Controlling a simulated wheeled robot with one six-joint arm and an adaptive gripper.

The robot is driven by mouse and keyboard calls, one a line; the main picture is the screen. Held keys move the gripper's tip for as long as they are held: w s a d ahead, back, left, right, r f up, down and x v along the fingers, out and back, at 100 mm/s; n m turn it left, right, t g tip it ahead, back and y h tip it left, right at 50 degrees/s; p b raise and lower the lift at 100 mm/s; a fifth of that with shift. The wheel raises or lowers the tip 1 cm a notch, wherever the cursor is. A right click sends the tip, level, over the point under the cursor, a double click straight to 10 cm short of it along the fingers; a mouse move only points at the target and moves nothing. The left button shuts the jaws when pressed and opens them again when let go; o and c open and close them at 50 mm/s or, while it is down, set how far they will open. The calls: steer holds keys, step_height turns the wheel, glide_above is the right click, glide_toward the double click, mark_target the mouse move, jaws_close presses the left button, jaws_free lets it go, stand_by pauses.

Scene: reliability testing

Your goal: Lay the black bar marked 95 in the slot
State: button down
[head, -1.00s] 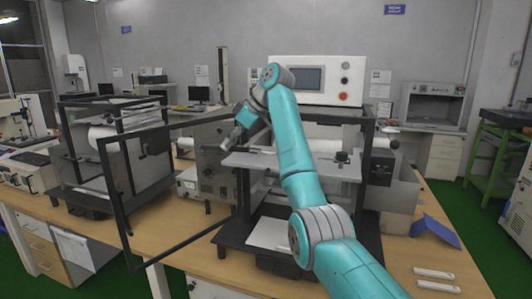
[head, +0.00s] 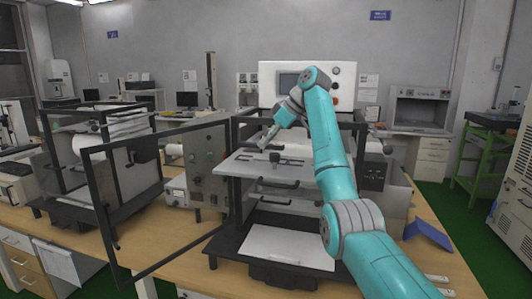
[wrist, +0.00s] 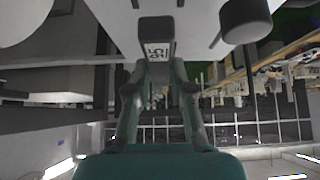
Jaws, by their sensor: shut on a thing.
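The black bar marked 95 (wrist: 157,30) is in the wrist view, its white label upside down and facing the camera. My gripper (wrist: 159,72) is shut on it, with a finger on each side of the label. In the head view my gripper (head: 266,142) is above the left part of the pale grey plate (head: 240,165) inside the black-framed machine. The bar is too small to make out surely there. In the wrist view the bar lies against the pale plate surface; I cannot tell whether it touches. I cannot make out the slot.
A black knob (head: 274,157) stands on the plate close to my gripper. A dark round knob (wrist: 245,20) is right of the bar in the wrist view. The machine's open framed door (head: 100,205) reaches out to the left. A blue object (head: 430,234) lies on the right.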

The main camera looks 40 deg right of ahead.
mark_target(268, 149)
steer(key=shift+f, duration=1.85)
steer(key=shift+f, duration=0.1)
steer(key=c, duration=1)
jaws_free()
